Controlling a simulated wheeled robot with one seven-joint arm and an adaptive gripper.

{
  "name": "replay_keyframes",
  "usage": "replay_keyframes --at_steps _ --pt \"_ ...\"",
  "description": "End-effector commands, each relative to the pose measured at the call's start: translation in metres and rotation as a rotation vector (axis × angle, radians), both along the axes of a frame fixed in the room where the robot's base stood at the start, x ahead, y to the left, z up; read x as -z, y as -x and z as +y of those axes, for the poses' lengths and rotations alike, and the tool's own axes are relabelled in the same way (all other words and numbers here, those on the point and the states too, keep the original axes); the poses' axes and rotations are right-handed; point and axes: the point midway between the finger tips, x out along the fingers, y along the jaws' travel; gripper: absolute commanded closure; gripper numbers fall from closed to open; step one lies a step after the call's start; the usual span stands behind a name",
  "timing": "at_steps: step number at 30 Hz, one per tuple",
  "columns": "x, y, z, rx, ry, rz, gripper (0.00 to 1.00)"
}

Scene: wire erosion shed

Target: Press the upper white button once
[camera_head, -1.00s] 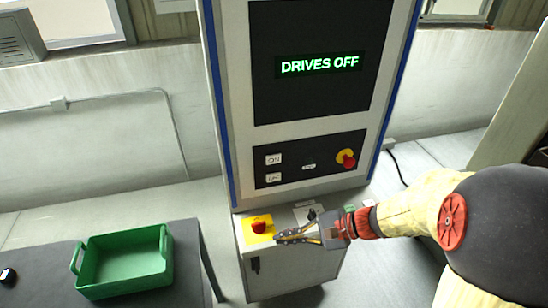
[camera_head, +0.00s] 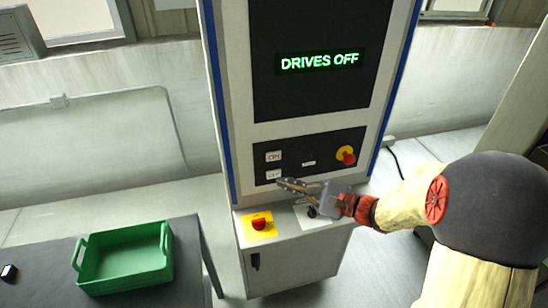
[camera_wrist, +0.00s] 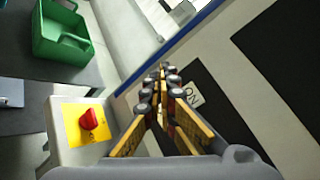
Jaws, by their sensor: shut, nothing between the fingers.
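The upper white button (camera_head: 274,157), marked ON, sits on the black control panel (camera_head: 325,155) of the machine cabinet. It also shows in the wrist view (camera_wrist: 193,95), to the right of my fingers. The lower white button (camera_head: 273,175) is just below it, partly covered by my fingertips in the head view. My gripper (camera_head: 281,183) is shut and empty, its tips pointing left near the lower button. In the wrist view my gripper (camera_wrist: 162,68) covers part of the panel. I cannot tell whether the tips touch it.
The screen (camera_head: 318,62) above reads DRIVES OFF. Below, a red switch on a yellow plate (camera_head: 258,225) sits on the ledge. A green crate (camera_head: 125,258) stands on the dark table at left.

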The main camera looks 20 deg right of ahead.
Motion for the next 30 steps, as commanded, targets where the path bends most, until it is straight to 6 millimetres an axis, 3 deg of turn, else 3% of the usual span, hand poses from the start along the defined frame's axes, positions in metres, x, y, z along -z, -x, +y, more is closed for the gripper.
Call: replay_keyframes --at_steps 18,30 --pt "0.001 -0.069 0.001 -0.002 0.002 -0.001 1.00" --pt "0.000 -0.087 0.000 0.000 0.001 0.001 1.00"
